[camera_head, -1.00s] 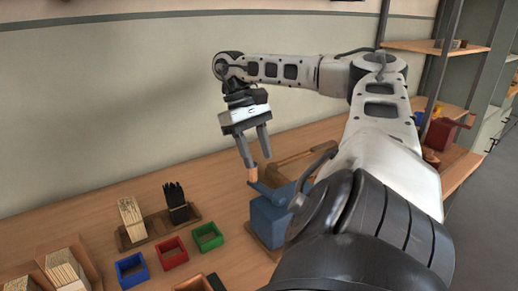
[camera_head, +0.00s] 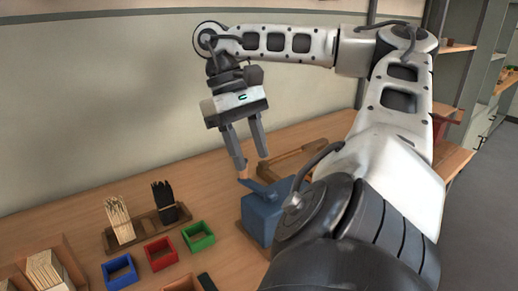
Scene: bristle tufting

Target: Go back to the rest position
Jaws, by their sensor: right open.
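My right gripper (camera_head: 252,162) hangs from my right arm above the blue block-shaped device (camera_head: 258,215) on the workbench. Its two fingers point down and stand apart, with nothing seen between them. One fingertip shows close to the small orange-brown end of the device's lever; I cannot tell whether they touch. My right arm hides part of the device. My left gripper is out of the picture.
A wooden holder (camera_head: 147,232) carries pale bristles (camera_head: 119,219) and black bristles (camera_head: 165,202). Blue (camera_head: 120,272), red (camera_head: 161,252) and green (camera_head: 198,236) trays stand in front. A wooden frame (camera_head: 292,161) lies behind the device. Shelves (camera_head: 455,47) stand at right.

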